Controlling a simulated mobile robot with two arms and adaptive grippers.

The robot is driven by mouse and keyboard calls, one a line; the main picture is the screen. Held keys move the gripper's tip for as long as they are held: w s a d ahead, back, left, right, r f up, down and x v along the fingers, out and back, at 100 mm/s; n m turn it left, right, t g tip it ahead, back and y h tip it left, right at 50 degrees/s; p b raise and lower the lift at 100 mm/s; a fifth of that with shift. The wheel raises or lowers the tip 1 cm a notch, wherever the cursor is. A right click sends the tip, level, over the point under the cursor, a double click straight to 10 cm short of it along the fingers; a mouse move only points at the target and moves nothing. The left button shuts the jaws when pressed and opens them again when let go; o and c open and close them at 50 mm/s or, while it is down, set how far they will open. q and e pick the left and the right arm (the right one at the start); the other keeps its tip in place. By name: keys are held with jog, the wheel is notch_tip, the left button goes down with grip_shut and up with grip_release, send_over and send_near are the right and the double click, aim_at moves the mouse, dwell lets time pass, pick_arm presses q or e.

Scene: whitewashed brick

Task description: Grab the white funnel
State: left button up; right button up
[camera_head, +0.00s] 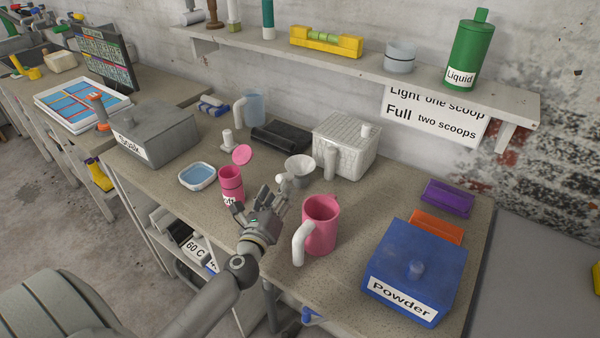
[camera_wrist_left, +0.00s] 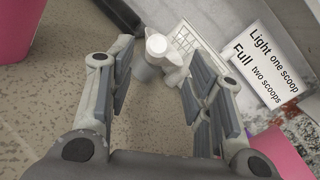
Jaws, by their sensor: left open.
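A pale, bowl-shaped thing that looks like the white funnel (camera_head: 300,168) sits mid-table in the head view, between the white basket and my left gripper. A small round white end (camera_head: 282,181) shows at its near side; I cannot tell if it is part of it. In the left wrist view a white flared piece with a round end (camera_wrist_left: 157,45) lies beyond the fingertips, beside a grey cup-like part (camera_wrist_left: 145,70). My left gripper (camera_head: 266,198) is open and empty, just short of it; its fingers also show in the wrist view (camera_wrist_left: 163,62). My right gripper is out of view.
A pink mug (camera_head: 322,232) stands close right of my left gripper, and a pink bottle (camera_head: 231,182) close left. The white basket (camera_head: 345,148) stands behind. A small white upright piece (camera_head: 228,143) stands farther left. A blue powder box (camera_head: 415,268) is at right.

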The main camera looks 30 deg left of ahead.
pick_arm(q)
jog(key=shift+w+a, duration=0.1)
jog(key=shift+w, duration=0.35)
jog(key=shift+w+f, duration=0.1)
jog(key=shift+w, duration=0.2)
jog(key=x, duration=0.4)
jog(key=shift+w+a+f, duration=0.2)
jog(key=shift+w+f, duration=0.05)
jog(key=shift+w+a, duration=0.1)
jog(key=shift+w, duration=0.3)
jog(key=shift+s, duration=0.1)
jog(key=shift+c, duration=0.9)
grip_shut()
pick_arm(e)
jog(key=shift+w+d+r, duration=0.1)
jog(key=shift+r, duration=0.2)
pick_arm(q)
jog(key=shift+p, duration=0.3)
